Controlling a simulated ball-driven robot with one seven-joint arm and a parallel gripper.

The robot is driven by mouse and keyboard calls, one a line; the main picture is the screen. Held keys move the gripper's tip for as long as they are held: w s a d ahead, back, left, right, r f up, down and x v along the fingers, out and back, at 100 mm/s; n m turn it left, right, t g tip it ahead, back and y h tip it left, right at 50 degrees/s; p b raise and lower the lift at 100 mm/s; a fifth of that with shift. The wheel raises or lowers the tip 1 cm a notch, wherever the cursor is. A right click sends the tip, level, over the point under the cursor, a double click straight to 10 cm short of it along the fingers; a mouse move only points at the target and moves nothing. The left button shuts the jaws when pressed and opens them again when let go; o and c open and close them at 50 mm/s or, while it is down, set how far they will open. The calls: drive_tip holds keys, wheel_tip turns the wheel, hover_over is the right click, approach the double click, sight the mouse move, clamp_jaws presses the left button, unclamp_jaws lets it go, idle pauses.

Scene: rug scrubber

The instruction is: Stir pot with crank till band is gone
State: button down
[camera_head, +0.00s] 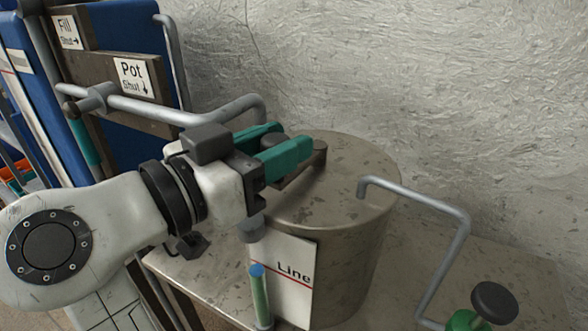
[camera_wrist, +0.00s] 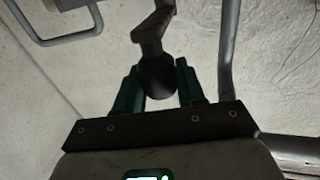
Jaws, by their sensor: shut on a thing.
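The pot (camera_head: 352,240) is a worn metal cylinder with a flat, spotted top. A dark crank (camera_head: 318,158) lies on its top. My gripper (camera_head: 292,140) has teal fingers and is shut on the crank's handle. In the wrist view the dark round knob (camera_wrist: 158,80) sits between my fingertips, with the crank arm (camera_wrist: 152,30) running away from it. On the pot's front is a sight tube (camera_head: 261,298) with green below and a blue band (camera_head: 257,270) at its top. Beside it is a white card (camera_head: 285,275) reading "Line" with a red line. My fingers hide part of the crank.
A grey pipe (camera_head: 432,203) bends from the pot's top to a green base with a black knob (camera_head: 494,302) at the right. Another pipe (camera_head: 190,115) passes behind my gripper from a panel marked "Fill" and "Pot" (camera_head: 134,76). A rough wall stands close behind.

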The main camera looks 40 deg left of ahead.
drive_tip(key=shift+a+f+b, duration=0.15)
drive_tip(key=shift+a+b, duration=0.6)
drive_tip(key=shift+a, duration=0.5)
drive_tip(key=shift+w+a+b, duration=0.2)
drive_tip(key=shift+a+b, duration=0.4)
drive_tip(key=shift+a, duration=0.3)
drive_tip(key=c, duration=0.8)
unclamp_jaws()
drive_tip(key=s, duration=0.3)
drive_tip(key=s+b, duration=0.1)
drive_tip(key=s, duration=0.6)
drive_tip(key=shift+s+a, duration=0.35)
drive_tip(key=shift+s, duration=0.05)
